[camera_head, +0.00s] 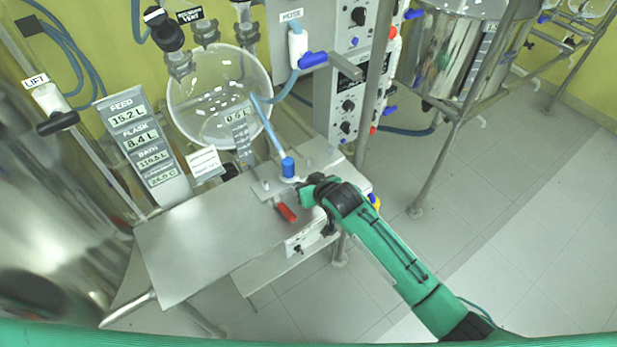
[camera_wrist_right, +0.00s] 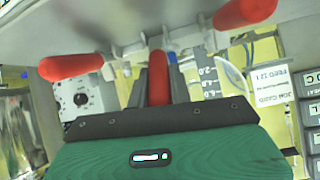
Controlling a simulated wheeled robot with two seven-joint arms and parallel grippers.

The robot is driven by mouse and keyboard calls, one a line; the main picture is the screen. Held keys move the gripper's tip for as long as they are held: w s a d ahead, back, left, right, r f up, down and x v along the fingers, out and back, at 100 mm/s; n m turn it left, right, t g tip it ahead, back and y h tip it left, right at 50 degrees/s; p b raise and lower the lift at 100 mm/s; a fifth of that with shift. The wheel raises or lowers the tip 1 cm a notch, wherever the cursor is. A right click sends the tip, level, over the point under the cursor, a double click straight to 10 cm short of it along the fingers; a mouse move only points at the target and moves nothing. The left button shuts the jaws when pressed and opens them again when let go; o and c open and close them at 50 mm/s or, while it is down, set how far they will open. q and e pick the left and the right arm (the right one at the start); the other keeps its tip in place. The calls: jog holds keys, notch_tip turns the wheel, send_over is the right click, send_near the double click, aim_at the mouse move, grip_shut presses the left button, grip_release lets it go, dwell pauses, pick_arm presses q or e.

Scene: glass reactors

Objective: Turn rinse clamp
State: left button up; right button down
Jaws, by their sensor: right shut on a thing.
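My right gripper (camera_head: 308,192) reaches in over the right end of a steel table, beside a metal plate that carries a blue fitting (camera_head: 288,167) on a light-blue hose. A red handle (camera_head: 286,212) sticks out in front of the plate. In the right wrist view, the right gripper (camera_wrist_right: 157,92) is shut on a red handle (camera_wrist_right: 157,68), which lies between its fingers. Two more red handles show there, one at the left (camera_wrist_right: 70,67) and one at the upper right (camera_wrist_right: 245,13). I cannot tell which is the rinse clamp. My left gripper is out of view.
The steel table (camera_head: 200,245) is mostly bare. A round glass vessel (camera_head: 215,95) stands behind it. A display panel (camera_head: 142,145) is at its left, and a control panel with knobs (camera_head: 347,105) is behind at the right. The tiled floor at the right is open.

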aim_at(296, 177)
jog(key=w+r+g+h+p, duration=0.1)
jog(key=p, duration=0.2)
jog(key=w+a+r+g+h+p, duration=0.1)
jog(key=g+p, duration=0.1)
jog(key=p, duration=0.1)
jog(key=shift+a, duration=0.3)
jog(key=shift+w+a+f+g+h+p, duration=0.15)
jog(key=shift+w+a+g+h+p, duration=0.2)
jog(key=shift+g+h+p, duration=0.3)
jog(key=shift+w+a+f+g+h+p, duration=0.15)
jog(key=shift+w+g+h+p, duration=0.25)
jog(key=shift+g, duration=0.45)
jog(key=c, duration=1.3)
grip_release()
jog(key=shift+w+f, duration=0.1)
jog(key=b+v, duration=0.3)
jog(key=v, duration=1)
jog(key=shift+a+r, duration=0.1)
jog(key=shift+r, duration=0.35)
